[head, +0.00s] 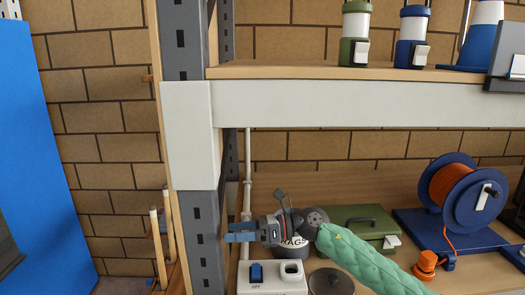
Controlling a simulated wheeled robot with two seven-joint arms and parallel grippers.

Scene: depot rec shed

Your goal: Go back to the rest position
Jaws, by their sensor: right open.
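My right gripper (233,232) shows in the head view at lower centre, pointing left, on an arm in a green quilted sleeve that comes in from the lower right. Its two blue fingers are a little apart and nothing shows between them. They overlap the lower part of the grey shelf post in the picture; I cannot tell whether they touch it. The gripper's body partly hides a can marked RAGS (293,246). My left gripper is not in view.
A shelf board (360,104) runs above my right arm, bearing a green lantern (354,25) and a blue lantern (411,30). Below stand a white switch box (272,280), a green case (362,219) and a blue cable reel (463,197). A grey post (207,245) stands at left.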

